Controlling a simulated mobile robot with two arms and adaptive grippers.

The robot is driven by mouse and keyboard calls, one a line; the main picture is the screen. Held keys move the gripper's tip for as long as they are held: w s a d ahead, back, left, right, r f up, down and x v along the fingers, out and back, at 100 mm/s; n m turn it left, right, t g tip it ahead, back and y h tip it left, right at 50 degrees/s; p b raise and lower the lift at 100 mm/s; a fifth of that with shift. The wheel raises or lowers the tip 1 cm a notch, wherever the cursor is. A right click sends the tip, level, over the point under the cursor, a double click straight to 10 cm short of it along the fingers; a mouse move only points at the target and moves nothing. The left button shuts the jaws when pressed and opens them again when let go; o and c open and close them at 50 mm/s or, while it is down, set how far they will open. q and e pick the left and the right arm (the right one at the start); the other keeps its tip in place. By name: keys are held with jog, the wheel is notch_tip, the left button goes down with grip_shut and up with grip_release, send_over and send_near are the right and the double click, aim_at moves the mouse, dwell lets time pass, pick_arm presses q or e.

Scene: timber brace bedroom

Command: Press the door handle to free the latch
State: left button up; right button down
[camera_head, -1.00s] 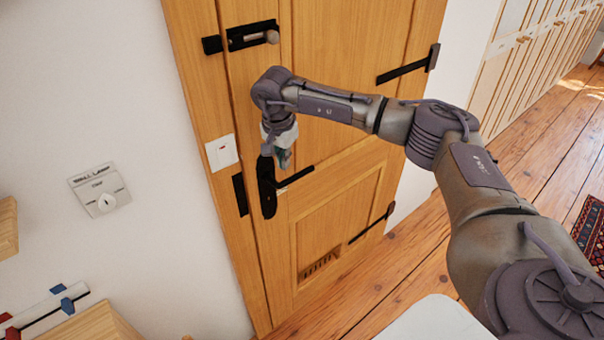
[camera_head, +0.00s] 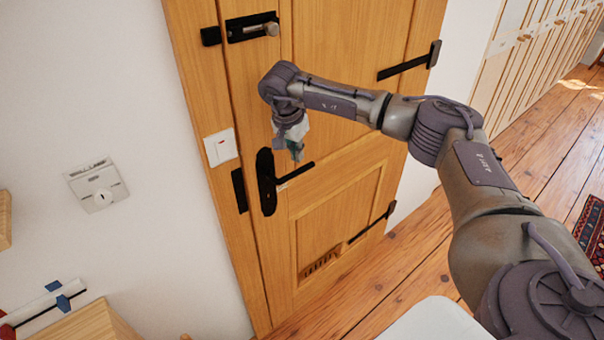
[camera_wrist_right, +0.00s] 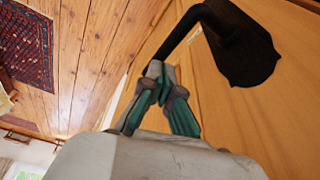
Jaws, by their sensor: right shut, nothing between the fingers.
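The wooden door (camera_head: 335,225) stands upright in front of me, and I see no gap at its edge. Its black door handle (camera_head: 296,174) sticks out to the right from a black plate (camera_head: 266,182). My right gripper (camera_head: 297,158) is shut and empty, just above the handle's lever. In the right wrist view the shut fingers (camera_wrist_right: 158,70) are close to the lever's end (camera_wrist_right: 172,46), and the black plate (camera_wrist_right: 246,50) is at the upper right. I cannot tell whether the fingers touch the lever. My left gripper is not in view.
A black bolt (camera_head: 252,28) is higher on the door. A white switch (camera_head: 220,148) is on the frame left of the handle, and a wall dial (camera_head: 97,186) is farther left. Wooden shelving (camera_head: 95,325) is at the lower left. Wooden floor (camera_head: 410,255) lies right of the door.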

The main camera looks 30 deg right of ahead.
aim_at(301, 169)
jog(key=b+x, duration=0.2)
jog(key=x, duration=0.2)
jog(key=shift+d+f, duration=0.1)
jog(key=shift+f, duration=0.15)
